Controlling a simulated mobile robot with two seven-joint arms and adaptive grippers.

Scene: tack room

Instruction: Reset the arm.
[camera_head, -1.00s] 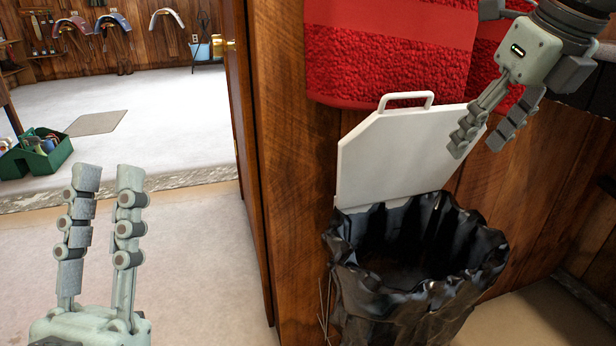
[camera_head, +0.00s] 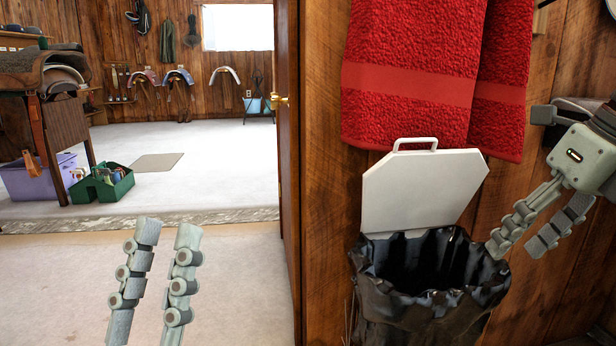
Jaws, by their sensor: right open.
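My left gripper (camera_head: 168,232) is at the lower left with its two fingers pointing up. Its fingers are apart and nothing is between them; the floor shows behind it. My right gripper (camera_head: 513,251) comes in from the right edge, pointing down and left. Its fingers are apart and empty. Its fingertips show at the right side of the bin's rim; I cannot tell whether they touch it. The bin (camera_head: 420,300) is lined with a black bag, and its white lid (camera_head: 425,190) stands open against the wall.
Red towels (camera_head: 410,90) hang on the wooden wall above the lid. A door edge (camera_head: 289,150) stands left of the bin. Beyond it, a green caddy (camera_head: 102,184), a purple bin (camera_head: 40,180) and a saddle stand are on the floor. The floor at mid-left is clear.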

